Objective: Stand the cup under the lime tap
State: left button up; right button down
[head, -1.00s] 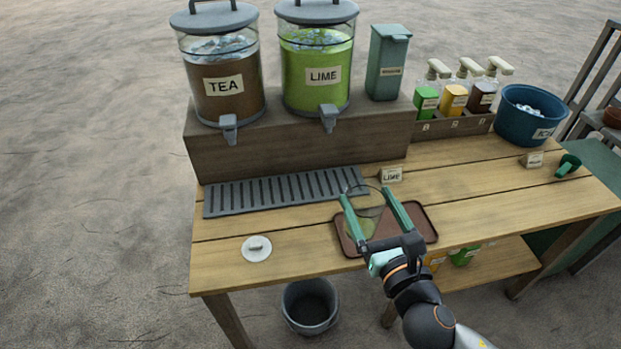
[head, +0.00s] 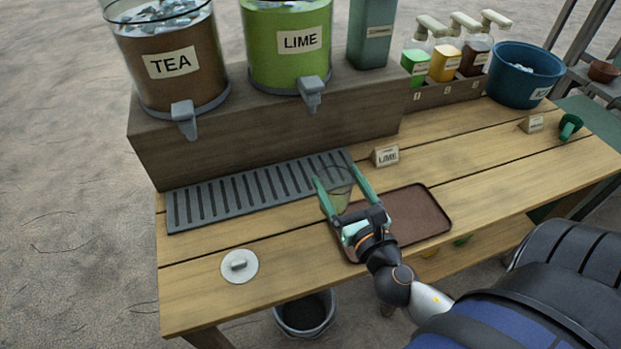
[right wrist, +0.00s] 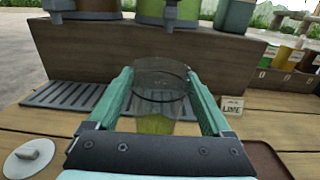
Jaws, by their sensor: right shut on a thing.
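The clear cup (head: 337,197) is between the fingers of my right gripper (head: 337,174), which is shut on it. The right wrist view shows the cup (right wrist: 158,98) upright, its lower part yellow-green. In the head view it appears by the right end of the slotted drip tray (head: 258,190); whether it is lifted or touches the table is hard to tell. The grey lime tap (head: 313,92) juts from the lime dispenser (head: 288,45), above and behind the cup, a little to its left. My left gripper is not in view.
A brown serving tray (head: 425,213) lies to the right of the cup. A lime card (head: 385,156) stands behind it. A white lid (head: 239,266) lies at front left. The tea tap (head: 185,117) is further left. The wooden riser (head: 270,135) closes off the back.

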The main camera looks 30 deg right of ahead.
aim_at(336, 169)
jog(key=shift+s+d+f, duration=0.2)
jog(key=shift+f, duration=0.2)
jog(key=shift+s+d+f, duration=0.15)
jog(key=shift+d+f, duration=0.05)
jog(key=shift+f, duration=0.15)
jog(key=shift+w+d+h, duration=0.15)
jog(key=shift+d+h, duration=0.05)
jog(key=shift+h, duration=0.1)
jog(key=p+x, duration=0.1)
jog(key=x, duration=0.4)
jog(key=shift+r+p, duration=0.1)
jog(key=shift+p, duration=0.25)
jog(key=w+d+f, duration=0.1)
jog(key=w, duration=0.3)
jog(key=w+d+f+b, duration=0.1)
jog(key=w+f, duration=0.1)
jog(key=w, duration=0.2)
jog(key=w+d+f+b, duration=0.1)
jog(key=w, duration=0.3)
jog(key=shift+f, duration=0.25)
grip_release()
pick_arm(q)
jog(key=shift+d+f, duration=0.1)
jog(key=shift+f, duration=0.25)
